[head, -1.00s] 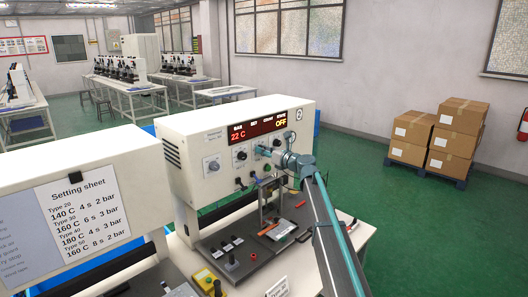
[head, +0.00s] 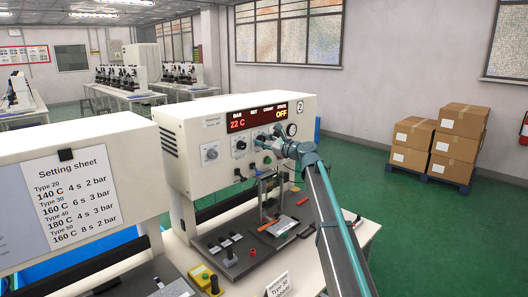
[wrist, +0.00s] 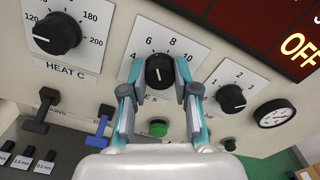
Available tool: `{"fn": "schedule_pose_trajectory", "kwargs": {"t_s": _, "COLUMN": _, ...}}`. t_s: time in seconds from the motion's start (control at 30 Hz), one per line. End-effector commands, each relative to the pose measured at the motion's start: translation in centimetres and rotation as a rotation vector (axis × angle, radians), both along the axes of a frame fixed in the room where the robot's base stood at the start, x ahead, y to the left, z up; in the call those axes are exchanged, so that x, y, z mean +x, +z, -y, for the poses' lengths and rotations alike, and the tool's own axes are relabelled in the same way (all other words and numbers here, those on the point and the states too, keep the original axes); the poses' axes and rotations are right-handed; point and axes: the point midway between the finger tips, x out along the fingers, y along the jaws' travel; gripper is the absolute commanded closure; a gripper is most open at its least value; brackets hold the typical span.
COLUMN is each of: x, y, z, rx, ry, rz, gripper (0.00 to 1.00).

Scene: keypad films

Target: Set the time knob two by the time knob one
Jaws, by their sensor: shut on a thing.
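The time knob two (wrist: 160,72) is a black round knob on the middle white dial of the machine marked 2. In the wrist view its white mark points up, between the 6 and the 8. My gripper (wrist: 158,82) has its teal and grey fingers on either side of this knob and is shut on it. In the head view my gripper (head: 268,140) covers the knob on the front panel. The machine on the left (head: 80,150) shows a setting sheet (head: 77,192); no time knob one is visible.
The heat knob (wrist: 57,33) is left of my gripper; the pressure knob (wrist: 231,98) and a gauge (wrist: 274,113) are close on the right. A green button (wrist: 158,128) sits just below. The red display (head: 256,119) reads 22 C and OFF.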

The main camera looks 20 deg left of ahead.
Motion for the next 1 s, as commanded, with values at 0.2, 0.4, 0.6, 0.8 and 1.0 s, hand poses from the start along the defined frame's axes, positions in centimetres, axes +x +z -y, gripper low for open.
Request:
{"fn": "schedule_pose_trajectory", "kwargs": {"t_s": 0.2, "x": 0.04, "y": -0.71, "z": -0.04, "rx": -0.081, "ry": -0.001, "rz": 0.192, "gripper": 1.0}}
{"fn": "schedule_pose_trajectory", "kwargs": {"t_s": 0.4, "x": 0.04, "y": -0.7, "z": -0.04, "rx": -0.155, "ry": -0.001, "rz": 0.368, "gripper": 1.0}}
{"fn": "schedule_pose_trajectory", "kwargs": {"t_s": 0.6, "x": 0.0, "y": -0.64, "z": -0.04, "rx": -0.227, "ry": 0.0, "rz": 0.538, "gripper": 1.0}}
{"fn": "schedule_pose_trajectory", "kwargs": {"t_s": 0.8, "x": -0.03, "y": -0.51, "z": -0.04, "rx": -0.288, "ry": 0.0, "rz": 0.685, "gripper": 1.0}}
{"fn": "schedule_pose_trajectory", "kwargs": {"t_s": 1.0, "x": -0.03, "y": -0.43, "z": -0.03, "rx": -0.334, "ry": 0.001, "rz": 0.789, "gripper": 1.0}}
